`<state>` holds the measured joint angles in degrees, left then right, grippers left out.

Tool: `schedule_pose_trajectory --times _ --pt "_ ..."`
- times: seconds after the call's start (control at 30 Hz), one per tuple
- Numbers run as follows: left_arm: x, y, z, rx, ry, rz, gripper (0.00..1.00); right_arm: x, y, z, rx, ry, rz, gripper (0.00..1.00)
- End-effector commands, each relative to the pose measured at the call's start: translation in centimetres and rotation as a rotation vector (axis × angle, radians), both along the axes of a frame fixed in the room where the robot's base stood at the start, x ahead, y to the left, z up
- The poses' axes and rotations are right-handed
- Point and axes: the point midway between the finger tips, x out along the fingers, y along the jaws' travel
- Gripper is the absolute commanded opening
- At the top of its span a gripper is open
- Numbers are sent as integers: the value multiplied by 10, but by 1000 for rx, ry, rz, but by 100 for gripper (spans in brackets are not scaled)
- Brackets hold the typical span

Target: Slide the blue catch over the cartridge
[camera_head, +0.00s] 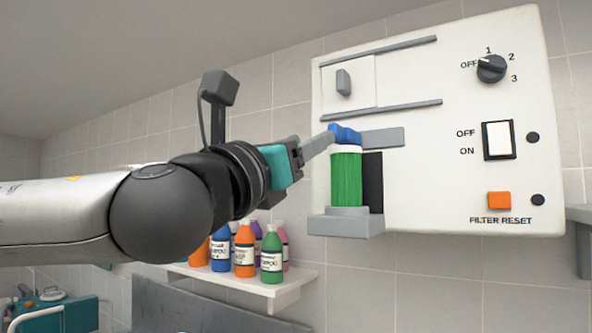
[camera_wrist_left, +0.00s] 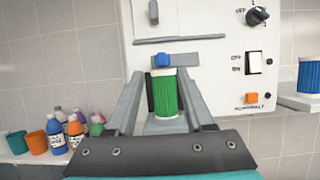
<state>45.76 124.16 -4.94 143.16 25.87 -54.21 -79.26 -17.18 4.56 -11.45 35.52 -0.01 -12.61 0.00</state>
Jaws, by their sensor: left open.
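The blue catch (camera_head: 345,135) sits on a short grey rail at the top of the green cartridge (camera_head: 346,180) with its white cap. In the left wrist view the catch (camera_wrist_left: 162,60) is just above the cartridge (camera_wrist_left: 164,96), at the rail's left part. The cartridge stands upright on a grey holder (camera_head: 347,224) on the white wall unit. My left gripper (camera_head: 322,142) is open, its fingertips close to the catch from the left. In the left wrist view its fingers (camera_wrist_left: 160,76) lie either side of the cartridge. Contact cannot be told. My right gripper is not in view.
The white panel (camera_head: 430,205) carries a rotary knob (camera_head: 491,68), a rocker switch (camera_head: 498,140) and an orange button (camera_head: 499,200). Below left, a shelf (camera_head: 290,290) holds several coloured bottles. A blue cartridge (camera_wrist_left: 312,78) stands at the far right in the wrist view.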

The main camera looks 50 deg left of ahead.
Motion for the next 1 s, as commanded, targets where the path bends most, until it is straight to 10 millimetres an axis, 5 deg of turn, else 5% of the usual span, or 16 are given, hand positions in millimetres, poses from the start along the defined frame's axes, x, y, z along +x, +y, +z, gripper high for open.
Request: schedule_pose_trajectory --times 0.3,1.0 --pt "-17 -4 -7 1 -2 0 52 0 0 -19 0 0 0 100" --pt "-18 -5 -7 0 -1 0 52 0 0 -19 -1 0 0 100"
